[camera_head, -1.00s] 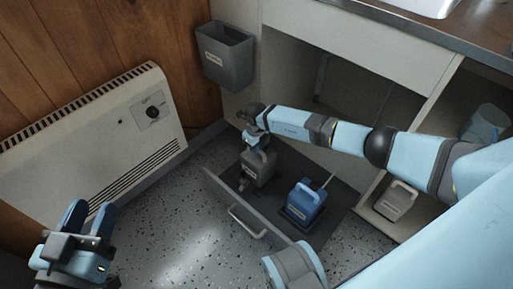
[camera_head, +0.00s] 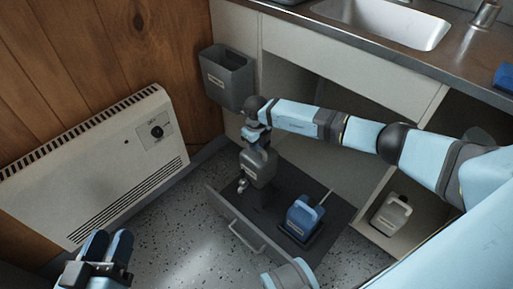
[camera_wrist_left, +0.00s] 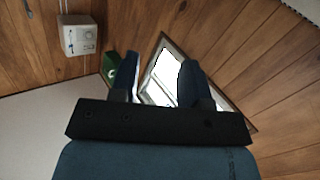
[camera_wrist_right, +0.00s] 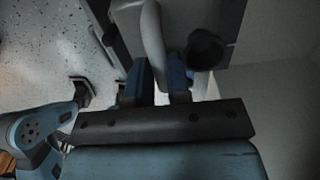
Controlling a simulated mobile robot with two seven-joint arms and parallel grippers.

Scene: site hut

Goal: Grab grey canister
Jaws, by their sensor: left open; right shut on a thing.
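The grey canister (camera_head: 259,169) is upright over the open drawer (camera_head: 222,206) and appears raised above the drawer floor. My right gripper (camera_head: 257,141) is shut on its top handle. In the right wrist view the pale handle (camera_wrist_right: 153,40) passes between the right gripper's fingers (camera_wrist_right: 158,80), and a round dark cap (camera_wrist_right: 204,50) shows beside it. My left gripper (camera_head: 104,248) is open and empty at the lower left, far from the canister. Its spread fingers (camera_wrist_left: 156,78) show in the left wrist view.
A blue canister (camera_head: 303,215) stands in the drawer to the right. A white canister (camera_head: 391,214) stands in the open cupboard. A grey bin (camera_head: 228,78) hangs above the drawer's left side. A white heater (camera_head: 95,165) lines the left wall. Floor is clear before the drawer.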

